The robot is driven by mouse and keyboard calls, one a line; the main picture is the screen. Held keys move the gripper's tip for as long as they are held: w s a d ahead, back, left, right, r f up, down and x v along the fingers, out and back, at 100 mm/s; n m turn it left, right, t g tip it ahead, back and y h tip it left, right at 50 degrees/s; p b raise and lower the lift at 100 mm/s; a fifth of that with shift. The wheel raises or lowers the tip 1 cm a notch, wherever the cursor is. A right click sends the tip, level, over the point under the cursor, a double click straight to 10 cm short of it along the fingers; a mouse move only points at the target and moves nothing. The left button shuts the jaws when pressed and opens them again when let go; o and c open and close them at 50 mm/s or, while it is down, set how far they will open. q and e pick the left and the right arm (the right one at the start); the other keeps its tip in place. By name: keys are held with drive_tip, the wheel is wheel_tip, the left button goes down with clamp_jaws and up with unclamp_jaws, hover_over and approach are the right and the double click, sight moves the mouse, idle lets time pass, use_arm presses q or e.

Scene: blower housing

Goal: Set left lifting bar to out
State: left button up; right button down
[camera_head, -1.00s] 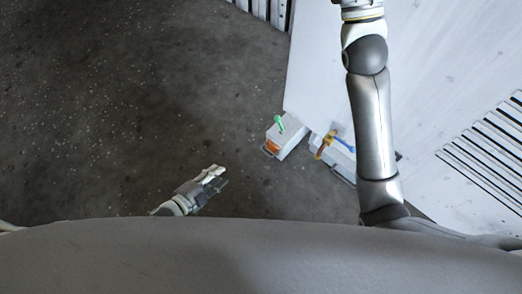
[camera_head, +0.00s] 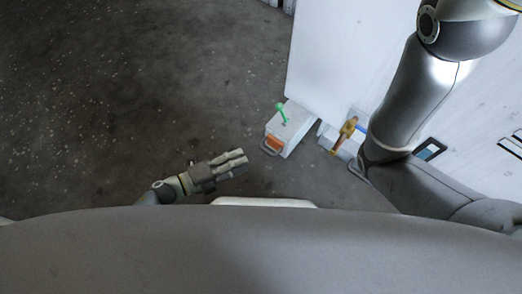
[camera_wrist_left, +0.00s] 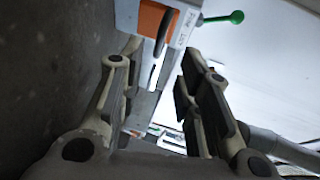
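A pale grey box (camera_head: 296,131) with a green-knobbed lever (camera_head: 281,109) and an orange front panel (camera_head: 272,142) sits at the lower corner of the white housing (camera_head: 335,60). A grey bar-shaped handle (camera_wrist_left: 165,32) crosses the orange panel in the left wrist view; whether it is the lifting bar I cannot tell. The green knob (camera_wrist_left: 236,17) shows at upper right there. My left gripper (camera_head: 243,162) is lower left of the box, apart from it. Its fingers (camera_wrist_left: 160,58) are spread with nothing held. My right gripper is out of view.
My right arm crosses the right side in front of the housing. The dark floor (camera_head: 130,90) at left is clear.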

use_arm(q)
drive_tip(key=b+x, duration=0.3)
drive_tip(key=x, duration=0.4)
drive_tip(key=shift+w+d+f, duration=0.2)
drive_tip(key=shift+w+d, duration=0.3)
drive_tip(key=shift+d, duration=0.15)
clamp_jaws()
